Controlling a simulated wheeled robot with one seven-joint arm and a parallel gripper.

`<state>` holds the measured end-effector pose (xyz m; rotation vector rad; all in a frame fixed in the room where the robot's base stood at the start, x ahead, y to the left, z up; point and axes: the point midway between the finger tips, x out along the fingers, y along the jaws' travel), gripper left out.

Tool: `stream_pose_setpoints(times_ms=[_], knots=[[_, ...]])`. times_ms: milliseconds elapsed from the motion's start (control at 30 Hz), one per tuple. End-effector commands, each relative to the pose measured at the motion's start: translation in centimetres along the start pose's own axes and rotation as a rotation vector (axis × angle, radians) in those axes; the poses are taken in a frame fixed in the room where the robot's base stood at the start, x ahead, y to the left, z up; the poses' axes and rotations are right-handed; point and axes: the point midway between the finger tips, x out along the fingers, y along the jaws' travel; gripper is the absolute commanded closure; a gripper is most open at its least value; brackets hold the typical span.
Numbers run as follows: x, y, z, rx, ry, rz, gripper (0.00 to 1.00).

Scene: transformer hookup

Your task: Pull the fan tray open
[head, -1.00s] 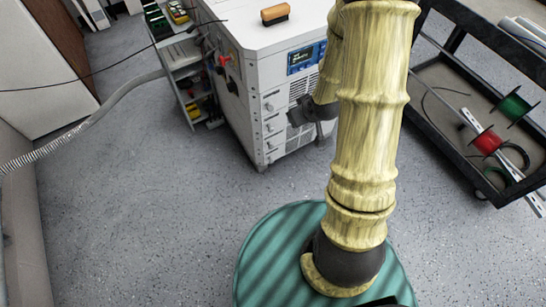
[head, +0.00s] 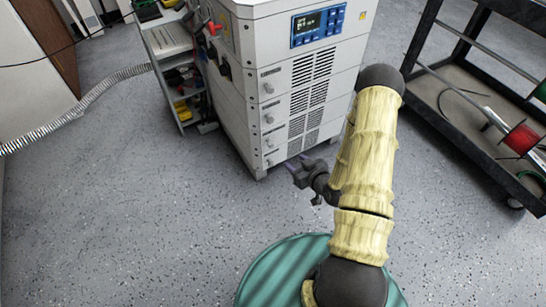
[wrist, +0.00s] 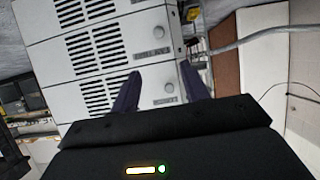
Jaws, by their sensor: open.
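The white cabinet (head: 236,110) has a stack of drawer fronts, each with a round knob at its left end, a small label and vent slots. I cannot read which label marks the fan tray. In the head view, my gripper (head: 305,174) is low in front of the cabinet, near its bottom edge. In the wrist view, which is turned upside down, my gripper (wrist: 160,72) is open and empty. Its two dark fingers point at a drawer front, with a knob (wrist: 171,88) showing between them. I cannot tell whether they touch it.
A blue display panel (head: 318,25) is at the cabinet's top. A shelf cart (head: 178,75) stands at its left, with a corrugated hose (head: 98,88) beyond. A black cart (head: 470,135) with a red spool (head: 521,139) is at right.

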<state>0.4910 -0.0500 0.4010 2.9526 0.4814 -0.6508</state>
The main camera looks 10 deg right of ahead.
Motion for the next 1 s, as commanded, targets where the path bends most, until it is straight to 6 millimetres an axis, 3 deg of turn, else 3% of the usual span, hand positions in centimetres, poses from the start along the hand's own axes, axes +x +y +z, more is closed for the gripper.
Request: stream_pose_setpoints(times_ms=[33, 100, 567, 767, 1000], knots=[[0.5, -0.1, 1.5, 0.008, 0.017, 0.002, 0.55], [0.6, -0.1, 1.8, 0.013, 0.035, 0.005, 0.55], [0.8, -0.1, 1.7, 0.013, 0.044, 0.006, 0.55], [3.0, -0.1, 1.7, 0.012, 0.045, 0.005, 0.55], [7.2, -0.1, 1.6, 0.012, 0.046, 0.005, 0.55]])
